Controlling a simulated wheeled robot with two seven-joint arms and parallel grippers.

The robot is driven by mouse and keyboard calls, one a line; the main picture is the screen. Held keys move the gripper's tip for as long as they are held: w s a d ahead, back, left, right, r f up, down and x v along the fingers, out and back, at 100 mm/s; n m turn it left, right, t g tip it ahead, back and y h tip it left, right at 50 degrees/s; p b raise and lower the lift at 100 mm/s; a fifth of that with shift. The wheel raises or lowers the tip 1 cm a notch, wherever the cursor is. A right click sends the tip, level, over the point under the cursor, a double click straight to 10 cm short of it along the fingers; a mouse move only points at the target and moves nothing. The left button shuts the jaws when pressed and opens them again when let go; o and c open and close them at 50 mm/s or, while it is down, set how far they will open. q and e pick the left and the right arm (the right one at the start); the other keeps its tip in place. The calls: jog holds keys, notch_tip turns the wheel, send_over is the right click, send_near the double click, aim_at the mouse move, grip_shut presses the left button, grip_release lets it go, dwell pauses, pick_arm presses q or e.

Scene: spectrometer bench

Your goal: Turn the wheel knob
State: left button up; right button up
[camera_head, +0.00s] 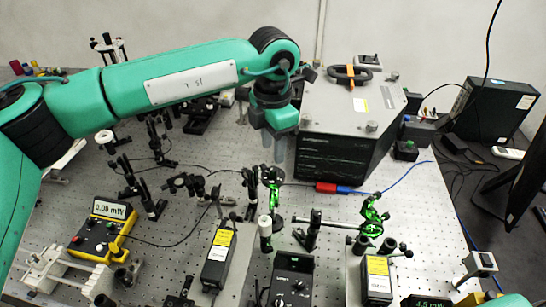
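My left gripper (273,156) hangs from the green arm that reaches in from the left. It points down just left of the large grey spectrometer box (345,112), above the bench. Two grey fingers show close together; their gap is too small to judge. I see no object between them. A small round metallic knob (371,126) sits on the front top edge of the box, right of the gripper and apart from it. I cannot tell whether this is the wheel knob. A black ring-shaped part with an orange piece (350,75) lies on the box top. My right gripper does not show.
Green-lit optic mounts (271,190) (371,215) stand in front of the box. A yellow power meter (101,230) reads 0.00 mW at the left. Black controllers (292,278) line the front. Cables cross the perforated bench (420,200). A black computer case (492,112) stands at the right.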

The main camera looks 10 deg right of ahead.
aim_at(273, 168)
pick_arm(q)
notch_tip(273, 168, down, 6)
jog(key=shift+r+p, duration=0.15)
jog(key=shift+p, duration=0.55)
grip_shut()
